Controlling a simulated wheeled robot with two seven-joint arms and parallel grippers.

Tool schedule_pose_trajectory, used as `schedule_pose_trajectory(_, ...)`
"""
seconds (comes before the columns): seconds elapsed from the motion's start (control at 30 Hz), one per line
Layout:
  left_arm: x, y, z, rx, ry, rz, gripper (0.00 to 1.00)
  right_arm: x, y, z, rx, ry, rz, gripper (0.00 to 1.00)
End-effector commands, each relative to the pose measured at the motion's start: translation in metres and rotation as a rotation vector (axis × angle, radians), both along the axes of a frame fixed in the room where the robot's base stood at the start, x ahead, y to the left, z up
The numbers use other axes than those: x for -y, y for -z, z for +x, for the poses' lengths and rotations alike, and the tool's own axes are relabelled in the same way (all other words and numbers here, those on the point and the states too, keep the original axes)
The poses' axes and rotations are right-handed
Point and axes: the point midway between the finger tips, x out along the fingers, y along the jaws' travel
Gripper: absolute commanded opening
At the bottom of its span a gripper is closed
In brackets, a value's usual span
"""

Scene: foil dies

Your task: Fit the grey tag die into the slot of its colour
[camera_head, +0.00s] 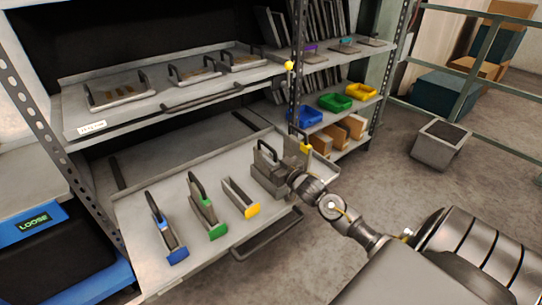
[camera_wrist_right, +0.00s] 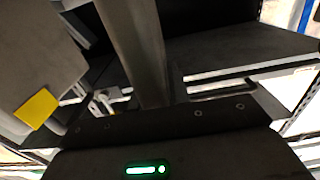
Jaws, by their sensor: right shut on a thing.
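A grey die (camera_head: 265,175) with a black handle stands in the right part of the pulled-out tray (camera_head: 150,265), at a grey slot. My right gripper (camera_head: 292,177) is against its right side, shut on it; the contact is partly hidden, and I cannot tell how deep it sits. A die with a yellow tag (camera_head: 305,148) stands just behind and right of the gripper; its tag also shows in the right wrist view (camera_wrist_right: 37,109). The yellow-ended slot (camera_head: 240,198) is empty. My left gripper is out of view.
The blue slot (camera_head: 177,256) and green slot (camera_head: 217,232) hold dies with handles. The upper shelf (camera_head: 150,105) overhangs the back of the tray. A shelf post (camera_head: 297,70) rises behind the gripper. Blue, green and yellow bins (camera_head: 360,91) stand behind right.

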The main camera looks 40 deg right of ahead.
Motion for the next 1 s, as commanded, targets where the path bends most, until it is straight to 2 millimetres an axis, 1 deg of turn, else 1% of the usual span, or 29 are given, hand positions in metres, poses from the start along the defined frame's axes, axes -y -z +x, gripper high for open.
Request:
schedule_pose_trajectory(0.03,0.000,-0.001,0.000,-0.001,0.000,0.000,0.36,0.001,-0.005,0.001,0.009,0.001,-0.001,0.00)
schedule_pose_trajectory(0.23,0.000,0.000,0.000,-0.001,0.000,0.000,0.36,0.001,-0.004,0.001,0.009,0.001,-0.001,0.00)
schedule_pose_trajectory(0.27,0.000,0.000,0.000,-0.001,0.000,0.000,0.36,0.000,0.001,0.000,-0.002,0.000,0.000,0.19)
schedule_pose_trajectory(0.4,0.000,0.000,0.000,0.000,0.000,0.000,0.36,0.000,0.000,0.000,-0.002,0.000,0.000,0.38)
schedule_pose_trajectory(0.43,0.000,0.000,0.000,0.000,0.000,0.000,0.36,0.000,0.000,0.000,-0.001,0.000,0.000,0.40)
schedule_pose_trajectory(0.7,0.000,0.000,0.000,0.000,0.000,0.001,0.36,0.000,-0.001,0.000,-0.001,0.000,-0.001,0.40)
schedule_pose_trajectory(0.77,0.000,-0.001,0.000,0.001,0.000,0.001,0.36,0.000,0.000,-0.003,-0.002,0.000,-0.001,0.40)
schedule_pose_trajectory(0.87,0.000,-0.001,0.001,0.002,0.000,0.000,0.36,-0.001,0.000,-0.014,-0.004,-0.001,-0.001,0.40)
schedule_pose_trajectory(1.0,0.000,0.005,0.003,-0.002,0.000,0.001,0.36,-0.001,0.000,-0.042,-0.006,-0.001,0.000,0.40)
